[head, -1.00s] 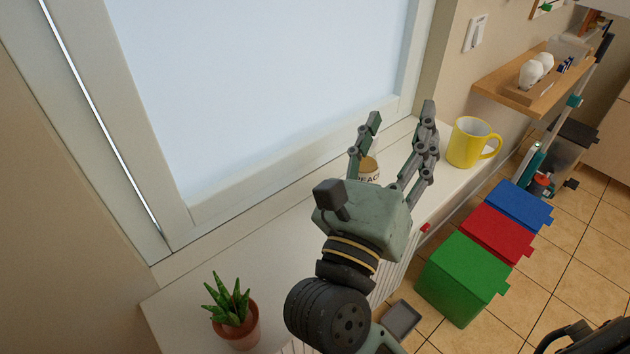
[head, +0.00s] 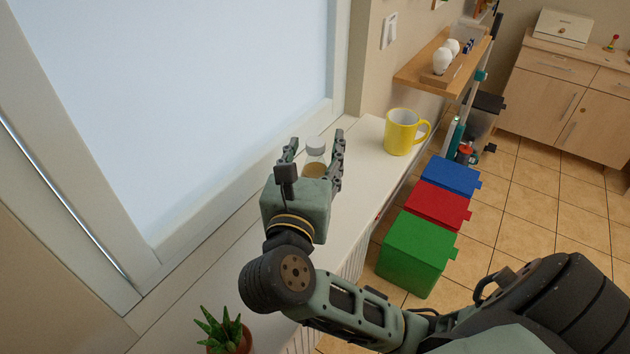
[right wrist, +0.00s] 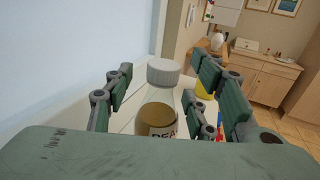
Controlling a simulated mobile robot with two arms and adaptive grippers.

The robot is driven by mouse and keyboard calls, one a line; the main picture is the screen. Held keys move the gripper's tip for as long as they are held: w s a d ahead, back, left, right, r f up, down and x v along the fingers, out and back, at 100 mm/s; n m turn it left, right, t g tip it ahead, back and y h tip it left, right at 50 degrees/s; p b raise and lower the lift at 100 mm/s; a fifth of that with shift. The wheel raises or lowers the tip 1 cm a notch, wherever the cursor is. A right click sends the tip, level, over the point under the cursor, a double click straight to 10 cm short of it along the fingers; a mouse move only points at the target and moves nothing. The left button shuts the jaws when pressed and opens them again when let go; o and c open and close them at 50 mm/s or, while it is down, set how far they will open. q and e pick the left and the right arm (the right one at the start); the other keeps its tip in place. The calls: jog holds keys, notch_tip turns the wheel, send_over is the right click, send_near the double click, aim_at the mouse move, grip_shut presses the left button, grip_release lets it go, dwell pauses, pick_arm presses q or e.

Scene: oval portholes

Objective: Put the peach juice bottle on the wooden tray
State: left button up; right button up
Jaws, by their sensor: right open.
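The peach juice bottle (head: 315,163) stands upright on the white windowsill, with a pale cap and an amber body. It also shows in the right wrist view (right wrist: 157,122), with part of its label readable. My right gripper (head: 313,150) is open, with its fingers on either side of the bottle; I cannot tell whether they touch it. The gripper's palm hides the bottle's lower part in the head view. My left gripper is not in view.
A yellow mug (head: 402,133) stands farther along the sill (head: 357,170); a potted plant (head: 226,335) is at the near end. A wooden shelf (head: 420,70) holds white items in a wooden holder. Blue, red and green bins (head: 415,255) stand below. A cabinet (head: 565,95) is at the back.

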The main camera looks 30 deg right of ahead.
jog(key=shift+w+d, duration=0.2)
jog(key=shift+d, duration=0.05)
jog(key=shift+a, duration=0.1)
jog(key=shift+c, duration=0.5)
